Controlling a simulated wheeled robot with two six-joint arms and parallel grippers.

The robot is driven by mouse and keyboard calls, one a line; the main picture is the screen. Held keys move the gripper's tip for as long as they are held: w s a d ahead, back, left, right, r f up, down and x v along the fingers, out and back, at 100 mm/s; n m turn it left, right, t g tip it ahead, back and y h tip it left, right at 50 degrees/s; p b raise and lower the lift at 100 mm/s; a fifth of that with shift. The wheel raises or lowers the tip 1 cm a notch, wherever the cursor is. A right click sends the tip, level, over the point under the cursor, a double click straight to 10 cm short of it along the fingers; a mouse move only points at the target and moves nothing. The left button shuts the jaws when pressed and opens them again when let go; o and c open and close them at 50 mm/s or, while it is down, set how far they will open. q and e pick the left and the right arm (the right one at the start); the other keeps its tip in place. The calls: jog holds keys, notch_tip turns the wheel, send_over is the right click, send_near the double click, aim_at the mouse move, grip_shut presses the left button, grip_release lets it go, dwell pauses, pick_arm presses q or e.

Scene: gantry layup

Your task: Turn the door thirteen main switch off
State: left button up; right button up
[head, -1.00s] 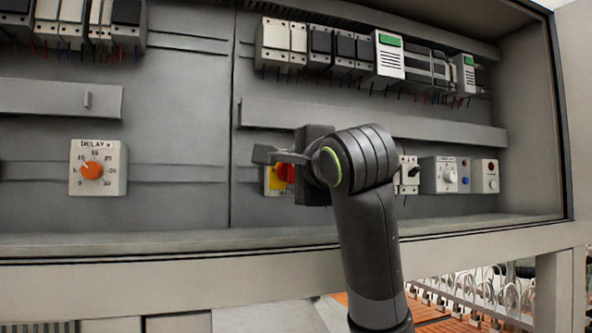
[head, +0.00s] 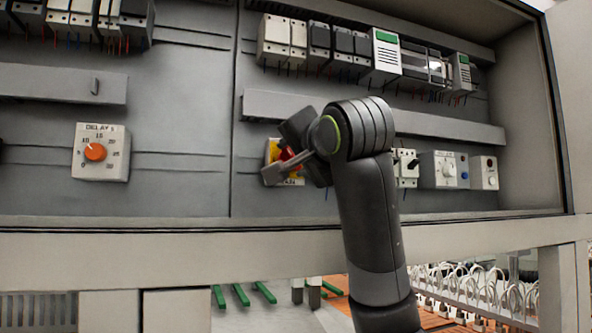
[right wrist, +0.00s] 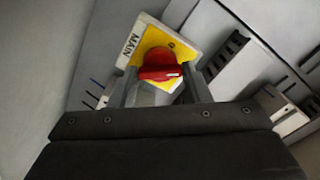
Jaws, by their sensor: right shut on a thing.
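The main switch has a red rotary handle (right wrist: 160,66) on a yellow plate (right wrist: 150,38) marked MAIN. In the right wrist view the plate is tilted and a white mark shows at the right end of the handle. My right gripper (right wrist: 160,84) is shut on the red handle, one finger at each end. In the head view the red handle (head: 286,155) and the yellow plate (head: 273,150) are partly hidden by my right gripper (head: 288,167), which is tilted. My left gripper is not in view.
A delay dial (head: 96,152) with an orange knob is on the left panel. Breakers (head: 406,168) and a grey knob box (head: 438,170) sit right of the switch. A grey duct (head: 280,106) runs above, and the cabinet's lower edge (head: 120,222) below.

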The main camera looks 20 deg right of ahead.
jog(key=n+b, duration=0.4)
jog(key=n, duration=0.6)
jog(key=shift+f+n+b, duration=0.15)
jog(key=shift+n+b, duration=0.15)
jog(key=shift+b, duration=0.05)
dwell(0.4)
jog(key=o, duration=1)
jog(key=shift+s, duration=0.1)
